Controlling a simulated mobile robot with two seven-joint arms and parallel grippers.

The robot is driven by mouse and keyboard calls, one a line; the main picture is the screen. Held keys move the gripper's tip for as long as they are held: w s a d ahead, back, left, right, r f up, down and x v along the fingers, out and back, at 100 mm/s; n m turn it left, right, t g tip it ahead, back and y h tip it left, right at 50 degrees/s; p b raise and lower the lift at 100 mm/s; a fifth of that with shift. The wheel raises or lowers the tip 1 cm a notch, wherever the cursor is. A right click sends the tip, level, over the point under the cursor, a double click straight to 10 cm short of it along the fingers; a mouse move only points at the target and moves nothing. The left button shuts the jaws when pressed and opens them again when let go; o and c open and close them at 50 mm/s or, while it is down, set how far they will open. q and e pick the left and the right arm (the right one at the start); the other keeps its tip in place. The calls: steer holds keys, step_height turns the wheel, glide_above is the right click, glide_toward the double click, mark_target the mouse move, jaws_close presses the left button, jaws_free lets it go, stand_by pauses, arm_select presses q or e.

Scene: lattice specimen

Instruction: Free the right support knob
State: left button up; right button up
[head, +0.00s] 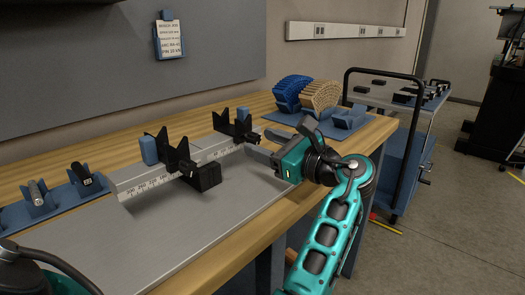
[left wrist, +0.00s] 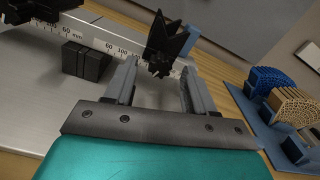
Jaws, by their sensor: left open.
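The right support (head: 238,124) is a black V-notched piece with a blue part (head: 243,114), standing on the ruled rail behind the metal tray. The left wrist view also shows this black support (left wrist: 165,45), with blue behind it. My left gripper (head: 268,150) is open, to the right of and nearer than this support. In the left wrist view its two grey fingers (left wrist: 158,72) stand apart on either side of the support's lower end; contact cannot be told. My right gripper is not in view.
The left support (head: 178,153), a blue block (head: 148,150) and a black block (head: 207,177) are on the left. Blue and tan lattice pieces (head: 320,95) stand at the bench's right end. The front of the metal tray (head: 190,225) is clear. A cart (head: 400,150) stands beyond the bench.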

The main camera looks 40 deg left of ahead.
arm_select(q)
steer(key=shift+a, duration=0.55)
jaws_close()
